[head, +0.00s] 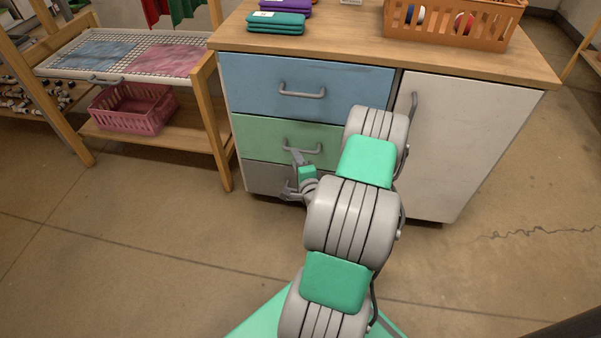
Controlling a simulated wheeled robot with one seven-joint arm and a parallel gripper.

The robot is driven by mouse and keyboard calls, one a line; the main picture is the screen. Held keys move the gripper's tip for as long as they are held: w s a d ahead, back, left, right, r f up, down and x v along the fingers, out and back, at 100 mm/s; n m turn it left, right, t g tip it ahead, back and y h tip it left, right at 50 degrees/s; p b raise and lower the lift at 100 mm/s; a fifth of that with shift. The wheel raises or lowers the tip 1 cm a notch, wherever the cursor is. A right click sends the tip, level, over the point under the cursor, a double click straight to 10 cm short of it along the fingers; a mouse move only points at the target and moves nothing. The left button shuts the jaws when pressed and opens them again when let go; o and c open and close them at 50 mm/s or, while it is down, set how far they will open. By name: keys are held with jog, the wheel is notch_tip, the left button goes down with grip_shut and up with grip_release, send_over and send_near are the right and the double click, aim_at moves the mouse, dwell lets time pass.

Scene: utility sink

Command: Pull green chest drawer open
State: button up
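The green drawer (262,139) is the middle front of the chest, between a blue drawer above and a grey one below. Its front looks flush with the others, so it appears closed. Its grey bar handle (315,150) is partly covered at the left end by my gripper (296,157). My gripper points up at that left end from below and in front. I cannot tell whether it touches the handle, or how far apart its fingers are. My arm hides the right part of the green drawer.
The blue drawer (250,82) with its handle (302,91) is closed above. The grey drawer (262,179) is partly hidden below. A white door (462,135) is at right. A wooden rack (222,130) stands close at left. Floor in front is clear.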

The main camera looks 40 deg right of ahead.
aim_at(300, 150)
jog(key=shift+m+h, duration=0.7)
jog(key=shift+m, duration=0.1)
jog(key=w+d+f, duration=0.1)
jog(key=d, duration=0.1)
jog(key=w+d+f, duration=0.1)
jog(key=w, duration=0.1)
jog(key=w+d+f, duration=0.1)
jog(key=d, duration=0.1)
jog(key=shift+w+d+p, duration=0.35)
jog(key=shift+w, duration=0.05)
jog(key=shift+c, duration=0.5)
grip_shut()
